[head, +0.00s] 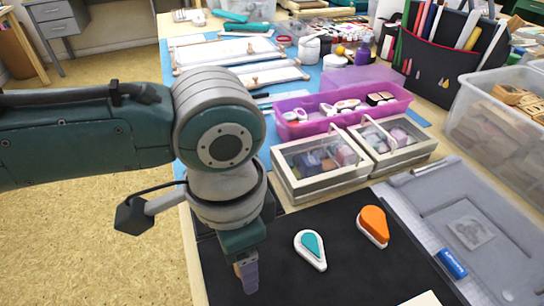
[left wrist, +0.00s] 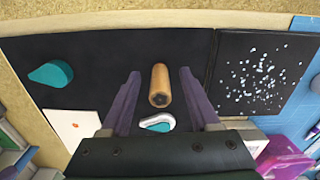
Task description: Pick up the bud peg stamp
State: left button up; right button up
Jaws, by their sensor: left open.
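A wooden peg stamp (left wrist: 160,86) shows in the left wrist view, over the black mat (left wrist: 108,56), with a dark shape on its near end. I cannot make out that shape clearly. My left gripper (left wrist: 158,88) is open, with its purple fingers on either side of the peg and a gap at each side. In the head view the left gripper (head: 247,274) points down over the black mat (head: 330,275), and the peg is not visible there. My right gripper is not in view.
A teal drop-shaped inkpad (head: 311,250) and an orange one (head: 373,226) lie right of the gripper. Another teal drop (left wrist: 50,74) and a white card (left wrist: 85,128) show in the wrist view. Lidded boxes (head: 318,167) and a purple tray (head: 345,113) stand behind.

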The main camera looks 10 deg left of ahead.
pick_arm(q)
grip_shut()
dwell(0.4)
jog(key=shift+r, duration=0.15)
notch_tip(320, 180, up, 20)
jog(key=p, duration=0.5)
jog(key=shift+p, duration=0.3)
jog(key=c, duration=0.6)
grip_release()
jog(key=shift+c, duration=0.2)
grip_shut()
